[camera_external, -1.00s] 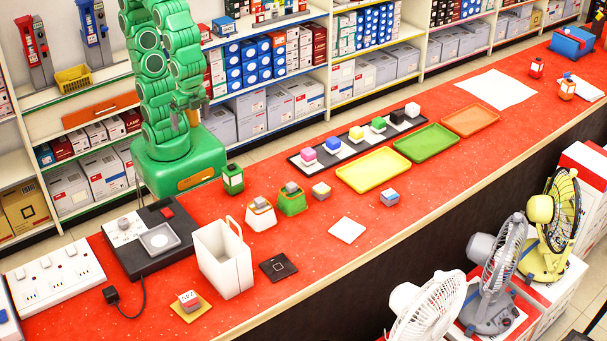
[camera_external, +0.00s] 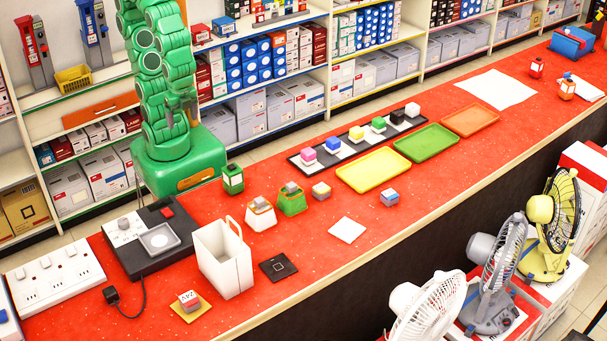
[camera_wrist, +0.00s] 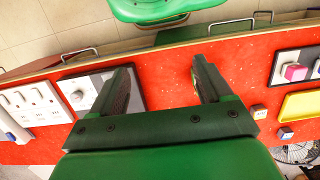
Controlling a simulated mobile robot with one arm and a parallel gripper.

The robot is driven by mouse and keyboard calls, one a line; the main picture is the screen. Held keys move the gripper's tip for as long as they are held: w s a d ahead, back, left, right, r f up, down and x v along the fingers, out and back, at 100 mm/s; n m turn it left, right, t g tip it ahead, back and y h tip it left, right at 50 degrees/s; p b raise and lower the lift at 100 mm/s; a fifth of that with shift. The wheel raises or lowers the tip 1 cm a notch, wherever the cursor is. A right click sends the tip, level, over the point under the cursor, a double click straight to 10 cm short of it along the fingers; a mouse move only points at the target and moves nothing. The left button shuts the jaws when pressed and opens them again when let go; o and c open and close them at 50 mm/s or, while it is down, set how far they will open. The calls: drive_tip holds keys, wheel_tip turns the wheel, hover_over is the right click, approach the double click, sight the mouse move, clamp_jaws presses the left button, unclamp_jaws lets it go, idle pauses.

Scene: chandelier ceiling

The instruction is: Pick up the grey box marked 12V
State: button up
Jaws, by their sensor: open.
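The small grey box marked 12V (camera_external: 189,300) sits on a tan square pad (camera_external: 188,313) near the front left of the red counter in the external view. Its label shows upside down and has red on it. My gripper (camera_external: 182,116) is high above the back of the counter, close to my green arm column and well away from the box. In the wrist view my gripper (camera_wrist: 160,78) has its two dark fingers wide apart with nothing between them. I cannot make out the 12V box in the wrist view.
A white open bin (camera_external: 222,262) stands right of the box, beside a black square pad (camera_external: 278,267). A black scale unit (camera_external: 150,250) and a white socket strip (camera_external: 55,277) lie behind and left. Similar small boxes (camera_external: 321,191) (camera_external: 389,198) stand farther right.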

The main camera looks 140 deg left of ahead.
sight(388, 195)
drive_tip(key=w+a+f+m+g+y, duration=0.15)
drive_tip(key=w+a+m+y, duration=0.3)
drive_tip(key=w+a, duration=0.95)
drive_tip(key=w+a+f+m+y, duration=0.25)
drive_tip(key=w+a+y, duration=0.35)
drive_tip(key=w+a, duration=0.85)
drive_tip(key=w+a+f+m+t+y, duration=0.1)
drive_tip(key=w+a+f+m, duration=0.3)
drive_tip(key=w+f, duration=0.1)
drive_tip(key=w+a+f+m+t+y, duration=0.1)
drive_tip(key=w+a+f+m+t, duration=0.1)
drive_tip(key=w+a+f+m, duration=0.2)
drive_tip(key=w+a+f+m+t+y, duration=0.1)
drive_tip(key=w+a+f+m, duration=0.2)
drive_tip(key=w+f, duration=0.5)
drive_tip(key=shift+w+a+f+m, duration=0.15)
drive_tip(key=shift+w+a+m, duration=0.25)
drive_tip(key=shift+w+a, duration=0.3)
drive_tip(key=shift+t, duration=0.25)
drive_tip(key=shift+x, duration=3.8)
drive_tip(key=shift+w, duration=0.15)
drive_tip(key=shift+c, duration=0.2)
drive_tip(key=shift+f, duration=0.1)
drive_tip(key=c, duration=1)
